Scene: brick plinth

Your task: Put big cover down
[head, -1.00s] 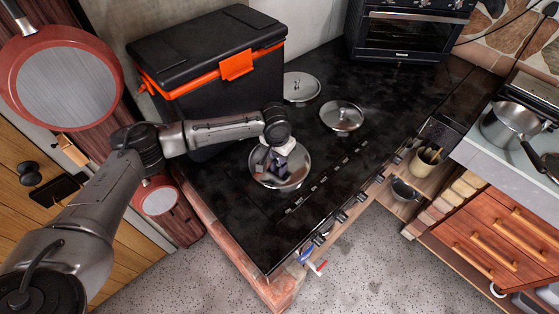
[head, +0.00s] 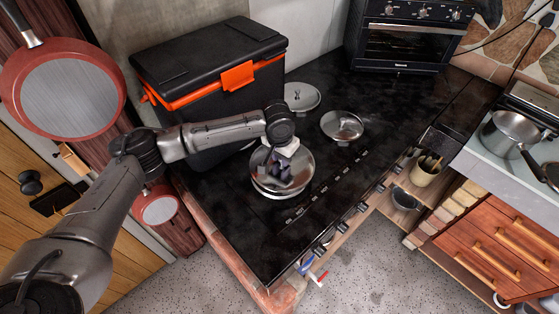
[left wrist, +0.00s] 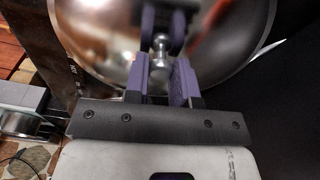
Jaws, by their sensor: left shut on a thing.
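The big cover (head: 299,176) is a round, shiny steel lid above the black counter. My left gripper (head: 283,158) comes down over its middle and hides part of it. In the left wrist view, the purple fingers (left wrist: 162,72) are shut around the small steel knob (left wrist: 160,46) of the big cover (left wrist: 105,40). A second steel rim (head: 274,193) shows just below the cover's near edge; I cannot tell whether it is a vessel, another lid or a reflection. My right gripper is not in view.
Two smaller lids, one (head: 302,97) near the black box (head: 215,85) and one (head: 342,125) to its right, lie on the counter (head: 395,105). An oven (head: 408,35) stands at the back. Knobs line the front edge. The counter's right part is mostly clear.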

